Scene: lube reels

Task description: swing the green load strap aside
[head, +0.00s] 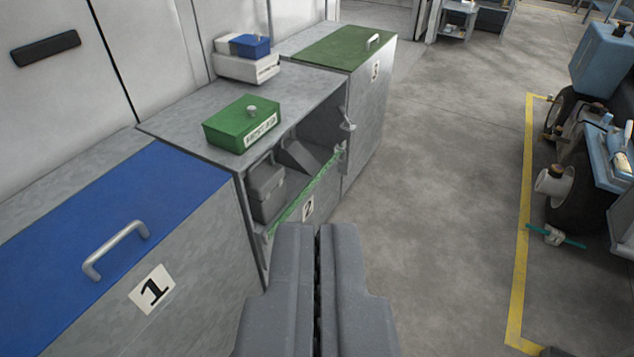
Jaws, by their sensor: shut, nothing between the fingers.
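The green load strap (305,190) runs across the open front of the cabinet marked 2 (212,110). Its near end is low at the left, and its far end is at the right edge of the opening, by a small metal fitting (347,127). My gripper (318,228) is at the bottom middle of the picture, shut and empty. In the picture its tips lie just below the strap's near part; I cannot tell how far apart they are in depth. Behind the strap, dark grey cases (267,188) sit inside the opening.
A blue-topped cabinet marked 1 (80,215) with a handle stands at left, and a green-topped cabinet (335,46) beyond. A green box (242,125) and a white box (245,68) sit on the middle cabinet. Floor (440,180) at right is clear up to the yellow line and wheeled equipment.

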